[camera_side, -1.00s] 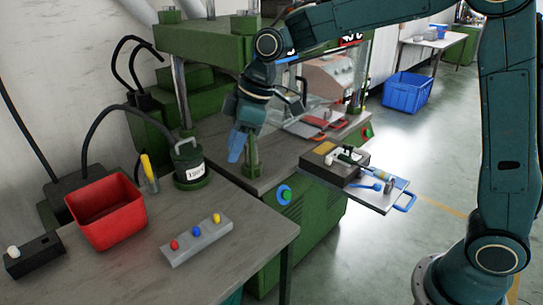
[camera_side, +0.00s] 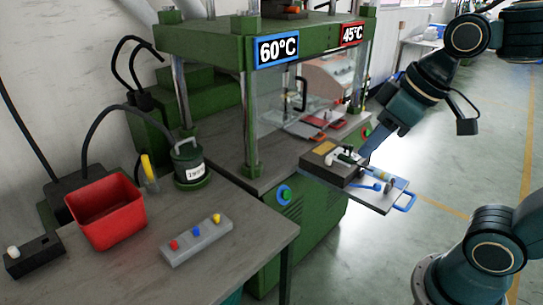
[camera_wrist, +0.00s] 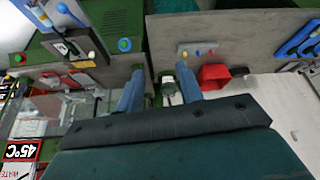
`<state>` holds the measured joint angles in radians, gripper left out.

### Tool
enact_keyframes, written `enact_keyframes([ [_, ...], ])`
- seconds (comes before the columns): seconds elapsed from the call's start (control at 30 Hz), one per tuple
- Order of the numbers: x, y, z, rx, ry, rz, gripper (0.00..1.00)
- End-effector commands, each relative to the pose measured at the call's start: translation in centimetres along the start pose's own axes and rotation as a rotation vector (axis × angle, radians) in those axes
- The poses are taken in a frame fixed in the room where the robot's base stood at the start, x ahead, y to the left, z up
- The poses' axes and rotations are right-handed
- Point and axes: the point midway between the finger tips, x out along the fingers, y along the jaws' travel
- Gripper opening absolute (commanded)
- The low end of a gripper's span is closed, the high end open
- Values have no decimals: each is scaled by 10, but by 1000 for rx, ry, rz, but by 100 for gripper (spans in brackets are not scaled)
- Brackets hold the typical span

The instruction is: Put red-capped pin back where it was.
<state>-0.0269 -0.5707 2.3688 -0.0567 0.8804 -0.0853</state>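The red-capped pin (camera_side: 174,244) sits in the left end of a grey block (camera_side: 210,243) on the near table. Only its cap shows; its shaft is hidden. A blue-capped pin (camera_side: 196,232) and a yellow-capped pin (camera_side: 216,218) stand in the same block. The block also shows small and far off in the wrist view (camera_wrist: 196,47). My gripper (camera_side: 371,153) is at the right of the press, close to the mould tray in the side view, far from the block. In the wrist view its two blue fingers (camera_wrist: 159,94) are apart with nothing held between them.
A red bin (camera_side: 106,215) and a green pot (camera_side: 190,165) stand behind the block. The green press (camera_side: 249,110) bears 60°C and 45°C signs. A tray (camera_side: 378,200) with mould parts and blue handles projects from it.

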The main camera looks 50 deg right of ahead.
Motion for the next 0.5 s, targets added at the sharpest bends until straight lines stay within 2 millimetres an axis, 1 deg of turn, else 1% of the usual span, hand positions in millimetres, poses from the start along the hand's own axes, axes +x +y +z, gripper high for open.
enact_keyframes([
  [0.03,-3,2,12,32,8,12,37],
  [0.1,-5,4,26,71,15,25,37],
  [0.2,-5,7,40,115,21,39,37],
  [0.33,-6,8,51,146,27,48,37],
  [0.5,-5,9,54,155,26,51,37],
])
